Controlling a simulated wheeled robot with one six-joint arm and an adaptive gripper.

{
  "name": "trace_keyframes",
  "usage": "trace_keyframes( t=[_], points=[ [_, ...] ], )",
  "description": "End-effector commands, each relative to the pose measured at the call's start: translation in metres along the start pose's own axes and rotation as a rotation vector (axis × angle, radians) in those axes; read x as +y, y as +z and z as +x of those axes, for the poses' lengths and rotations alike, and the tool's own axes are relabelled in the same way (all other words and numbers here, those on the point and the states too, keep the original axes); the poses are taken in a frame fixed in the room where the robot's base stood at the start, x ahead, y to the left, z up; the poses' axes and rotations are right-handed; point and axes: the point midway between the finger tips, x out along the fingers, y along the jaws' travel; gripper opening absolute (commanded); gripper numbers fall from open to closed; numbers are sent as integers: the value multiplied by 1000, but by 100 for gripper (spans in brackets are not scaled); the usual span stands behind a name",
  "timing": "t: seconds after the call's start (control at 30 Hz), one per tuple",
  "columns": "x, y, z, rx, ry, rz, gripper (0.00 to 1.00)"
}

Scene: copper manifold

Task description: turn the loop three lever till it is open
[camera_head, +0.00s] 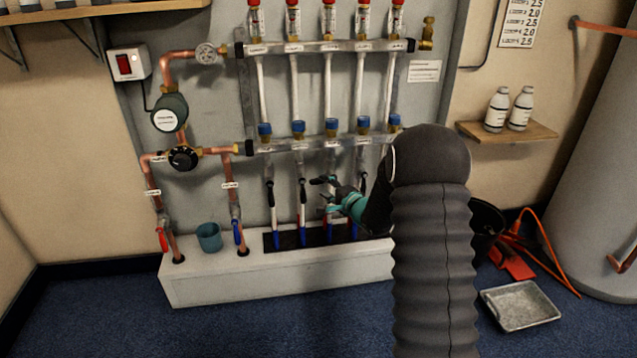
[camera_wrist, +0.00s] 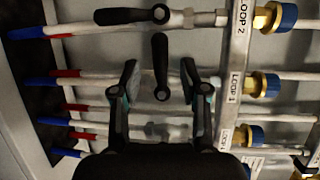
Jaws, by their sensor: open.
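The loop three lever (camera_wrist: 160,62) is black and shows in the middle of the wrist view. It stands crosswise to its white pipe (camera_wrist: 85,73), with its pivot at the lower end of the handle. My gripper (camera_wrist: 159,80) is open, with one finger on each side of the lever; I see gaps on both sides. Whether the fingertips reach the lever's depth I cannot tell. In the head view my gripper (camera_head: 325,196) is in front of the middle pipes and partly hides the lever area there.
The neighbouring loop 2 lever (camera_wrist: 130,16) lies along its pipe, close above the fingers in the wrist view. The lower manifold bar (camera_wrist: 238,70) is to the right there. A white plinth (camera_head: 290,285) stands below the pipes. A metal tray (camera_head: 520,305) lies on the floor.

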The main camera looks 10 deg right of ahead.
Motion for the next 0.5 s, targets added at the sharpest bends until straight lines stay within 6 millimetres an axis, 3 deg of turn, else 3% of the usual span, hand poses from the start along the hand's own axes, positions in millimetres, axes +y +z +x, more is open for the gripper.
trace_keyframes(
  t=[0.2, 0.5],
  points=[
    [0, 0, 33, 0, 0, -1, 44],
    [0, 0, 48, 1, 0, 0, 44]
  ],
)
